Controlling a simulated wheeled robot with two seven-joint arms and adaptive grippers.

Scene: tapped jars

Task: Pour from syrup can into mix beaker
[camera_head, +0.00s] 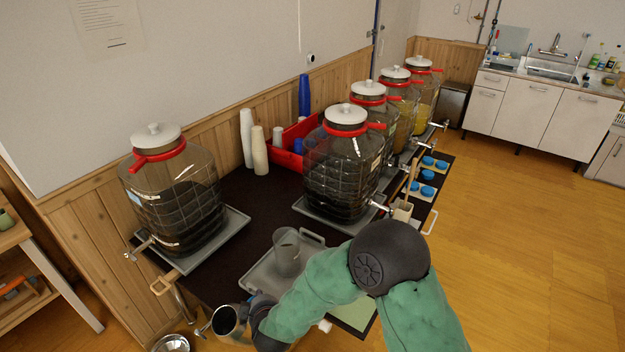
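The syrup can (228,320) is a shiny metal can with its open mouth showing, at the bottom of the view by the table's near end. My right gripper (258,312) is a dark shape against the can's right side and appears shut on it. Its fingers are mostly hidden. The mix beaker (287,252) is a clear, greyish beaker standing upright on a grey tray (262,275). It stands up and to the right of the can, apart from it. I cannot see what the can or the beaker contains. My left gripper is out of view.
A large tapped jar (175,200) stands left on a grey tray; several more (345,165) line the table to the right. Cup stacks (247,140) and a red bin (284,155) stand behind. A metal bowl (171,343) is at bottom left. My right arm covers the near right table edge.

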